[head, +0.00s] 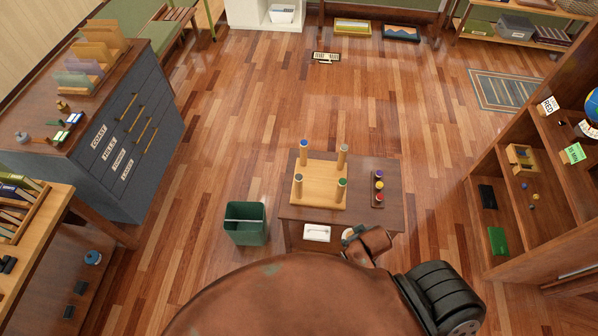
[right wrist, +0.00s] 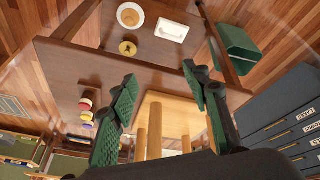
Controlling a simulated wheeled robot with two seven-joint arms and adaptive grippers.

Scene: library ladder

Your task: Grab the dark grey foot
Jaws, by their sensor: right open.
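The board also shows in the right wrist view (right wrist: 175,108). My left gripper is out of view.
A green bin (head: 245,223) stands on the floor left of the table. A grey drawer cabinet (head: 120,150) stands at left, a wooden shelf (head: 520,190) at right. The floor behind the table is mostly clear.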

